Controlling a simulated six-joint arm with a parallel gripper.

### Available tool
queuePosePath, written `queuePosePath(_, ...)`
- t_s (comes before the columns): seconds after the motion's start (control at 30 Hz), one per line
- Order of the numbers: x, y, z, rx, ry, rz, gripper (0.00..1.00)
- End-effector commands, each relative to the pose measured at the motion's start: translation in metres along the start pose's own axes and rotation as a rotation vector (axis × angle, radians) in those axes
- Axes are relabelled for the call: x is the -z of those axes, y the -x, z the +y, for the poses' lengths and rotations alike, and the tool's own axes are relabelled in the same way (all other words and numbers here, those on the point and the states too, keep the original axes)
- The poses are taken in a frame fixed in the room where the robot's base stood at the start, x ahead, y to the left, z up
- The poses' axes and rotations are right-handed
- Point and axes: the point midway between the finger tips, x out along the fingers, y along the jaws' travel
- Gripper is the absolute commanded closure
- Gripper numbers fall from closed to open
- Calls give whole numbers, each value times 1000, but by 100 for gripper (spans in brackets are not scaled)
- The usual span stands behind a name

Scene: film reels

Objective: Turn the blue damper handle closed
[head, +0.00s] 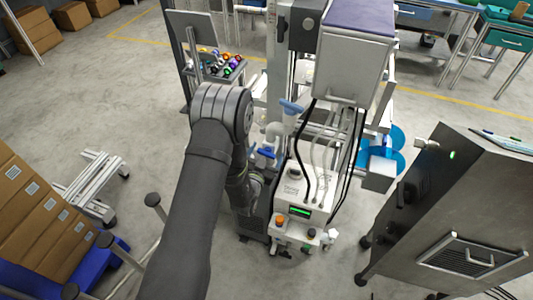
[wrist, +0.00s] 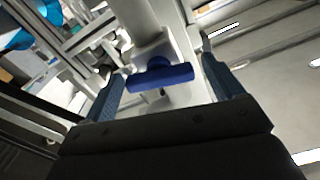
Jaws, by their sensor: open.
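The blue damper handle (wrist: 160,77) shows in the wrist view as a short bar on a pale fitting at the end of a light pipe (wrist: 142,20). The bar lies crosswise, its right end slightly higher. My gripper (wrist: 162,66) is open, with one blue ribbed finger on each side of the handle. In the head view, dark blue parts (head: 264,153) show beside the white machine near my arm's end; I cannot tell handle from fingers there. My arm hides part of that area.
The white machine (head: 293,190) with a green display stands right of my arm, with hoses above it. A light-blue-topped funnel shape (head: 291,107) is close by. A metal cabinet (head: 450,215) stands at the right. A rack of coloured items (head: 222,66) stands behind.

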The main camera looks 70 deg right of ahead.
Motion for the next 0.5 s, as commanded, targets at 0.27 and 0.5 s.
queuePosePath(0.27, 0, -4, 0, 0, 0, -1, 15)
queuePosePath(0.5, 0, -4, 0, 0, 0, 0, 48)
